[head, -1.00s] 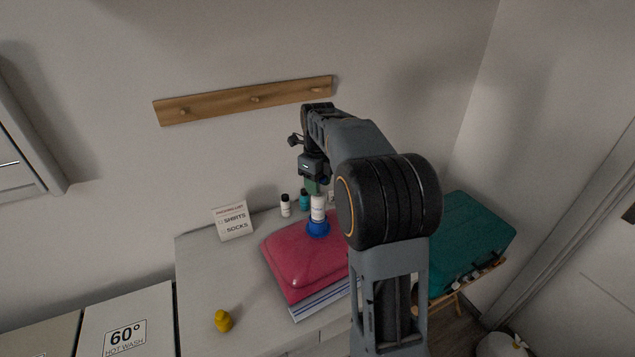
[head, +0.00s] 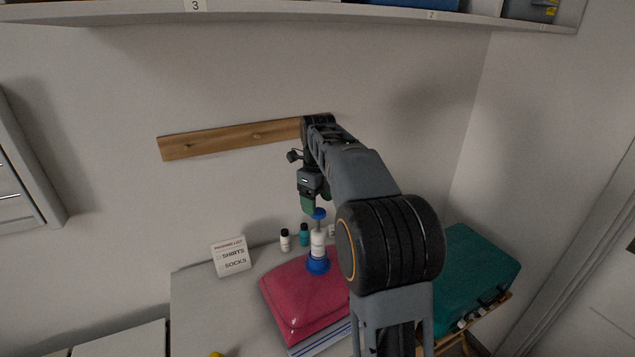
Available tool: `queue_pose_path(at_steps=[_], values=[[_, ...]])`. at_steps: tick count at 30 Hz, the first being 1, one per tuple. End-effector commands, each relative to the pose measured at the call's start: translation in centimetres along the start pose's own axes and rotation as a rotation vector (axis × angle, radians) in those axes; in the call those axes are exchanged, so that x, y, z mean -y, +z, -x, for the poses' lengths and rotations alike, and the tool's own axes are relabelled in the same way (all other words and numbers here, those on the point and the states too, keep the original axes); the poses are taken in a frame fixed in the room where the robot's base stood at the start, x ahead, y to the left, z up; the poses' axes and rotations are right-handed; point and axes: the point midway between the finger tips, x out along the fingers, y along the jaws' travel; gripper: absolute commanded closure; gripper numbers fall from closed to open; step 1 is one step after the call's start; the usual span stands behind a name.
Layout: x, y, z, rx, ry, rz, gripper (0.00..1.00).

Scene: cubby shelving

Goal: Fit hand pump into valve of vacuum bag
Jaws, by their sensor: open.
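The hand pump (head: 318,243) is a white cylinder with a blue knob on a thin rod at its top. It stands upright over a blue round base on the puffed crimson vacuum bag (head: 300,298). I cannot tell whether that blue base (head: 318,265) is the pump's foot or the valve, nor how deep the fit is. My gripper (head: 308,206) has green fingertips and is open. It hangs close above and slightly left of the blue knob. Whether a fingertip touches the knob is not clear. My arm hides the bag's right side.
A packing-list sign (head: 231,256), a white bottle (head: 285,241) and a teal bottle (head: 304,235) stand behind the bag on the grey counter (head: 215,310). A teal case (head: 468,275) lies right. A peg rail (head: 230,139) is on the wall, a shelf (head: 300,12) above.

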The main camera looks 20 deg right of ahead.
Motion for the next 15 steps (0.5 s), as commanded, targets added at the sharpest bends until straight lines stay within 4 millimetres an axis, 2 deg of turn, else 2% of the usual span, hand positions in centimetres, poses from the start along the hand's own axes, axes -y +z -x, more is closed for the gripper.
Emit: queue_pose_path(at_steps=[1, 6, 15], values=[[0.1, 0.1, 1.0, 0.003, -0.002, 0.0, 0.32], [0.0, 0.0, 3.8, 0.002, -0.002, 0.0, 0.32], [0.0, 0.0, 6.1, 0.0, 0.0, 0.001, 0.32]])
